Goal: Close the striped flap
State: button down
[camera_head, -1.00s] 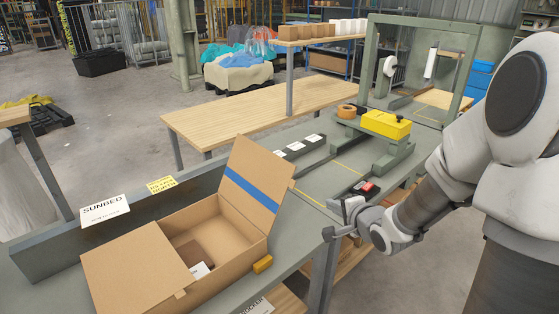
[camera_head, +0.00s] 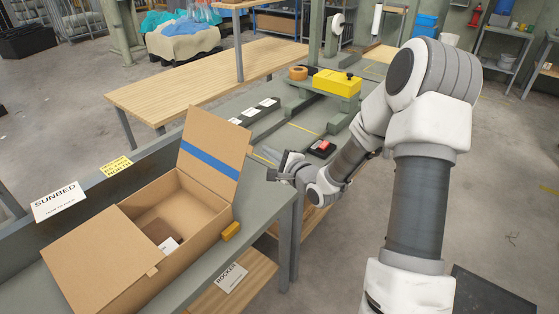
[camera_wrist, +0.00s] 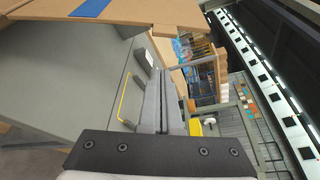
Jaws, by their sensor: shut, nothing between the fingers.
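The striped flap (camera_head: 222,140) is the box's upright cardboard flap with a blue stripe across it, raised at the right end of the open cardboard box (camera_head: 186,252). The flap also shows along the top of the wrist view, with its stripe (camera_wrist: 91,8). My gripper (camera_head: 268,157) is to the right of the flap, at about the height of its lower part, and appears apart from it. The gripper's fingers (camera_wrist: 161,85) are shut together with nothing between them.
The box's other flap (camera_head: 97,262) is folded outward at the left. A small yellow block (camera_head: 230,231) sits beside the box at the bench edge. A red-topped black item (camera_head: 322,149) and a yellow case (camera_head: 337,83) are on the bench. A wooden table (camera_head: 190,85) stands behind.

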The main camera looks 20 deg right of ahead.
jog(key=shift+s+a+r, duration=0.45)
jog(key=shift+a, duration=0.3)
jog(key=shift+s+a+r, duration=0.4)
jog(key=shift+a+r, duration=0.05)
jog(key=shift+a, duration=0.3)
jog(key=shift+a, duration=0.15)
